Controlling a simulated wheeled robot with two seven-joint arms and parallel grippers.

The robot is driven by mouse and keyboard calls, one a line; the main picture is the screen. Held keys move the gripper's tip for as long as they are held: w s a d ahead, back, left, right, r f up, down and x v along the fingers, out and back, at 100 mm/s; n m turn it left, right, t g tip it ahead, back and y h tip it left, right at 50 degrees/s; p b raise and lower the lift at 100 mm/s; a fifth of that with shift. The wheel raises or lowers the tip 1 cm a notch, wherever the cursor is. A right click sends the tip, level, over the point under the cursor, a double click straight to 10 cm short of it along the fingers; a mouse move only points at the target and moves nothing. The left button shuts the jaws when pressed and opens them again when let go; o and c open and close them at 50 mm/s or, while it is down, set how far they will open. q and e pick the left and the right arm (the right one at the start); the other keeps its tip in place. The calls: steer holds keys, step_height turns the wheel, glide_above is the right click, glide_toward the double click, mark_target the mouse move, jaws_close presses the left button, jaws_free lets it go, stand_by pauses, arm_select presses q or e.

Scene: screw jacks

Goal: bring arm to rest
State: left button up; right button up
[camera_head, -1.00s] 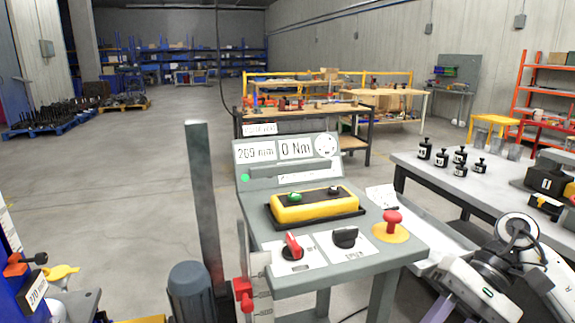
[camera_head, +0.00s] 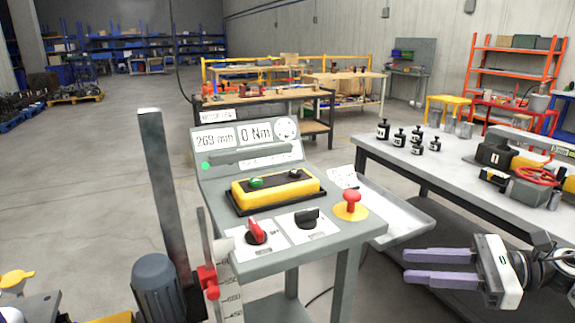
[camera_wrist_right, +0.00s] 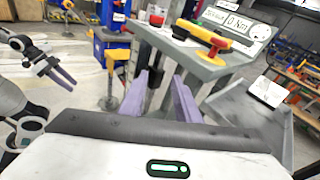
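My right gripper (camera_head: 406,268) is at the lower right of the head view, to the right of the control console (camera_head: 350,238). Its two purple fingers point left, with a clear gap and nothing between them. The right wrist view also shows these fingers (camera_wrist_right: 160,76) apart and empty, below the console. My left gripper (camera_wrist_right: 66,78) shows small at the left of the right wrist view. Its purple fingers look apart and empty. It is not in the head view.
The console carries a yellow button box (camera_head: 275,189), a red knob (camera_head: 255,232) and a red mushroom button (camera_head: 351,203). A grey tray (camera_head: 412,222) is near my right gripper. A workbench (camera_head: 450,175) with several black weights stands at the right.

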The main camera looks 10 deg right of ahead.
steer(key=w+d+r+m+t+h, duration=0.45)
steer(key=w+d+m+t, duration=0.2)
steer(key=m, duration=0.55)
steer(key=w+d+r+m+t+h, duration=0.5)
steer(key=d+m, duration=0.3)
steer(key=m, duration=0.3)
steer(key=d+f+m+g+h, duration=0.2)
steer(key=d+f+m+h, duration=0.5)
steer(key=m, duration=0.5)
steer(key=d+f+m+g+h, duration=0.25)
steer(key=d+m+h, duration=0.25)
steer(key=d+m, duration=0.5)
steer(key=s+a+f+g+y, duration=0.1)
steer(key=s+a+f+y, duration=0.3)
steer(key=a+f, duration=0.75)
steer(key=s+a+f+g+y, duration=0.1)
steer(key=s+a+f+y, duration=0.1)
steer(key=s+a+f, duration=0.7)
steer(key=s+a+f+m+g+y, duration=0.1)
steer(key=s+a+f, duration=0.3)
steer(key=s+a, duration=0.2)
steer(key=s+a+f+m+g+y, duration=0.1)
steer(key=s+a+f, duration=0.4)
steer(key=a, duration=0.6)
steer(key=s+a+f+m+g+y, duration=0.1)
steer(key=s+a+f, duration=0.3)
steer(key=s+a, duration=0.4)
steer(key=shift+a+f+m, duration=0.25)
steer(key=shift+f+m, duration=0.05)
steer(key=shift+f, duration=0.05)
